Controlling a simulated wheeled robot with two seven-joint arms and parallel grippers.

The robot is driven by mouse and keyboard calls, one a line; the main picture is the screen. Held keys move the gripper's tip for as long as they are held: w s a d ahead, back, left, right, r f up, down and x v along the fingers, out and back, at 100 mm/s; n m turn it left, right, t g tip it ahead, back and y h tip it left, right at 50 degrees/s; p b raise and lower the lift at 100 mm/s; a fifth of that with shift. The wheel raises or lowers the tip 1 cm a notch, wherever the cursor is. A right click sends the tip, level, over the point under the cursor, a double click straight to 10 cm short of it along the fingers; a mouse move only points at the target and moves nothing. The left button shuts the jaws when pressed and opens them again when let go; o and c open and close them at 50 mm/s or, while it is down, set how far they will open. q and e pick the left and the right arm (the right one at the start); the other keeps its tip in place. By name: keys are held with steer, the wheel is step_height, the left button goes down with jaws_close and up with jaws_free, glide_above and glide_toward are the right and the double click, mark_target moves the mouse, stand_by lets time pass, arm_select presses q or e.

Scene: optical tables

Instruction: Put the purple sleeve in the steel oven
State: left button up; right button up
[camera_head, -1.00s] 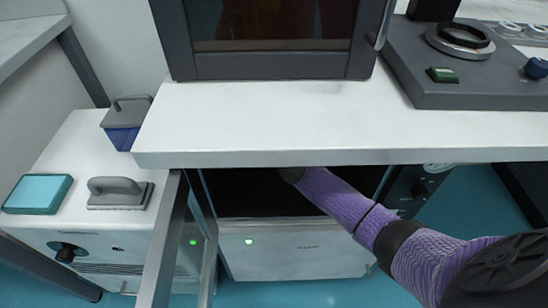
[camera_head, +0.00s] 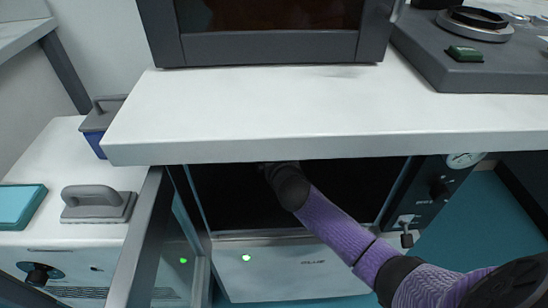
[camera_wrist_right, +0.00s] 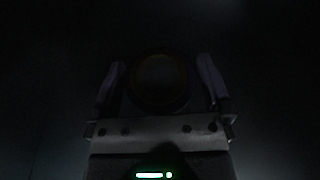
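The steel oven (camera_head: 285,272) stands under the white bench, its door (camera_head: 135,245) swung open at the left. My right arm reaches through the opening into the dark chamber, and its gripper is hidden there in the head view. In the dark right wrist view, my right gripper (camera_wrist_right: 160,82) has its two fingers wide apart. A dim round thing, probably the purple sleeve (camera_wrist_right: 160,80), lies between them, with a narrow dark gap seeming to show on each side. Its colour and what it rests on cannot be told. My left gripper is not in view.
The white bench top (camera_head: 300,110) overhangs the oven opening and carries a dark-framed cabinet (camera_head: 270,48). A grey-handled block (camera_head: 98,205) and a teal box (camera_head: 18,205) sit on a white unit at left. A dark panel with a gauge (camera_head: 440,190) stands right of the oven.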

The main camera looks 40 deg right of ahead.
steer(key=shift+s+r, duration=0.1)
steer(key=shift+r, duration=0.2)
steer(key=p+v, duration=0.7)
steer(key=v, duration=0.4)
steer(key=shift+p, duration=0.35)
steer(key=shift+s+a, duration=0.2)
steer(key=shift+s, duration=0.15)
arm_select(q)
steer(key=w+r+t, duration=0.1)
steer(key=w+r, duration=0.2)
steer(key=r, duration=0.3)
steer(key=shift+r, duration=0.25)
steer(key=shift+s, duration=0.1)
arm_select(e)
steer(key=shift+f, duration=0.1)
